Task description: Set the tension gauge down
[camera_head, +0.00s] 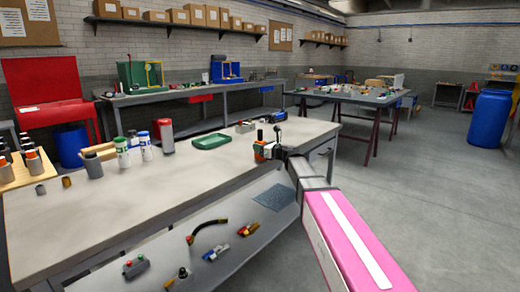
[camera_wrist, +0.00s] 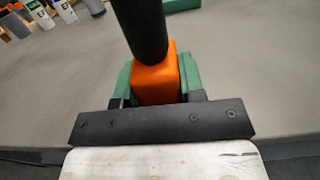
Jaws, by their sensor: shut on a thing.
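The tension gauge, as far as I can tell, is the orange block with a dark upright cylinder (camera_wrist: 155,78) in the wrist view. In the head view its small orange body (camera_head: 259,153) shows over the right part of the workbench (camera_head: 180,205). My gripper (camera_wrist: 155,92) is shut on the orange block, with green parts on both sides of it. In the head view my gripper (camera_head: 268,152) is low over the bench top near its front edge. The gauge looks upright. Whether its underside touches the bench is hidden.
A green tray (camera_head: 212,141) lies left of the gripper. White bottles (camera_head: 122,152), a red-capped canister (camera_head: 167,136) and a wooden rack (camera_head: 28,172) stand further left. A lower shelf (camera_head: 215,250) holds loose tools. The bench's middle is clear.

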